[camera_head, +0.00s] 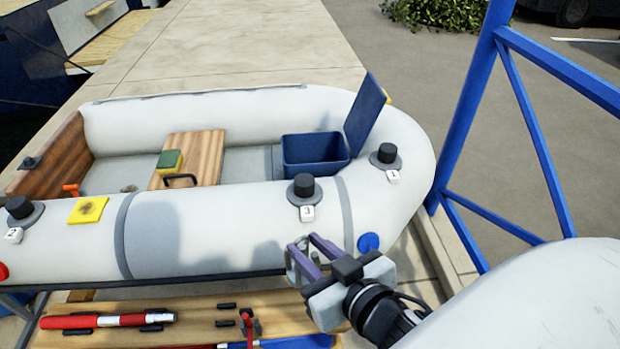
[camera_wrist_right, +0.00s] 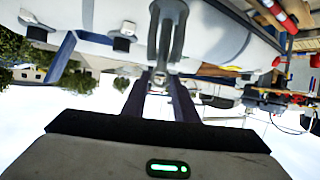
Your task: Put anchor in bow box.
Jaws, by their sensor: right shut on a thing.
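The bow box (camera_head: 302,160) is a dark blue open box inside the grey dinghy, towards its right end. Its lid (camera_head: 366,112) stands up, open, on the right side. My right gripper (camera_head: 308,254) is over the near side of the dinghy, in front of and below the box in the head view. It is shut on a grey metal thing, which looks like the anchor (camera_wrist_right: 167,38) and shows between the fingertips in the right wrist view. In the head view the anchor is mostly hidden by the fingers. My left gripper is not in view.
The dinghy's near tube (camera_head: 190,230) lies between my gripper and the box, with black valve caps (camera_head: 304,186) on it. A wooden seat (camera_head: 202,152) carries a sponge (camera_head: 169,161). A blue post (camera_head: 470,110) stands at right. A board below holds a red flare-like tube (camera_head: 108,320).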

